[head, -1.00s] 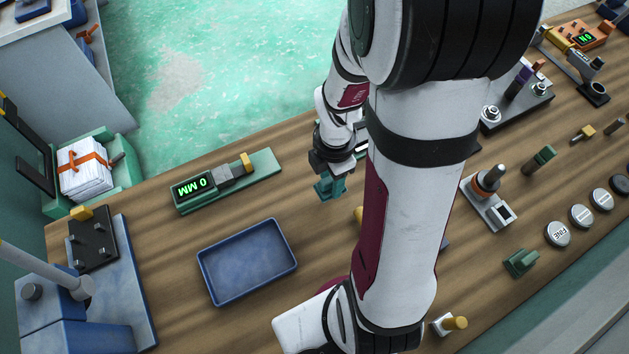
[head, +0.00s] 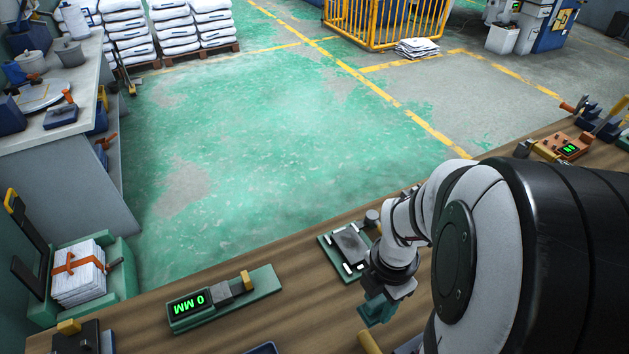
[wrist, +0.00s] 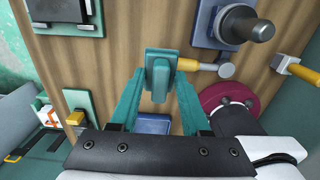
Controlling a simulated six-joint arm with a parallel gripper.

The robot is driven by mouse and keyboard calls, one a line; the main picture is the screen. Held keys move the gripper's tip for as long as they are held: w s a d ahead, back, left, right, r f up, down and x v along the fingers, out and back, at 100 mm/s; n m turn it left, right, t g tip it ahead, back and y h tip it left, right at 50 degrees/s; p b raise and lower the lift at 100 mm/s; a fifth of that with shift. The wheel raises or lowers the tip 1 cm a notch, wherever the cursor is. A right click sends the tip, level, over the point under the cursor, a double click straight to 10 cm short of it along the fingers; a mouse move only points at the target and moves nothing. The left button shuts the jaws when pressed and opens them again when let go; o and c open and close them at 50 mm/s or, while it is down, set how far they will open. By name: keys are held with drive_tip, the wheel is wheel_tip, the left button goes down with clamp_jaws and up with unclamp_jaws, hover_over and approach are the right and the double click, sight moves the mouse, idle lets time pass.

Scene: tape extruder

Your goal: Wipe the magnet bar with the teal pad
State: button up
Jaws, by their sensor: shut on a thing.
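My gripper (wrist: 158,115) shows in the wrist view with two teal fingers, closed on the teal pad (wrist: 158,72), a rounded block between the fingertips. In the head view the gripper end (head: 378,308) is above the bench, in front of a green-based plate with a dark centre and white strips (head: 343,240). I cannot tell for certain which thing is the magnet bar. A yellow-handled piece with a grey round end (wrist: 222,67) lies just right of the pad in the wrist view. My arm hides part of the bench in the head view.
A green gauge reading 0 MM (head: 245,305) lies left of my gripper. A blue tray (wrist: 155,125) shows between my fingers. A blue plate with a dark knob (wrist: 205,35) stands at the upper right in the wrist view. Bare wood (head: 310,290) lies between gauge and gripper.

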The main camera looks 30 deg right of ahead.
drive_tip(key=w+d, duration=0.3)
drive_tip(key=w, duration=0.6)
drive_tip(key=w+d, duration=0.2)
drive_tip(key=w, duration=0.8)
drive_tip(key=shift+s+d+f, duration=0.1)
drive_tip(key=shift+d+f, duration=0.05)
drive_tip(key=shift+f, duration=1.2)
drive_tip(key=shift+s+d+f, duration=0.1)
drive_tip(key=shift+f, duration=1.25)
drive_tip(key=shift+d+f, duration=0.3)
drive_tip(key=shift+f, duration=0.4)
drive_tip(key=shift+d+f, duration=0.3)
drive_tip(key=shift+f, duration=0.35)
clamp_jaws()
drive_tip(key=shift+d, duration=1.5)
drive_tip(key=a, duration=0.4)
drive_tip(key=shift+a, duration=0.1)
drive_tip(key=shift+w, duration=0.35)
drive_tip(key=shift+d, duration=1.9)
drive_tip(key=shift+a+r, duration=0.1)
drive_tip(key=shift+a, duration=1.85)
wheel_tip(320, 180, up, 8)
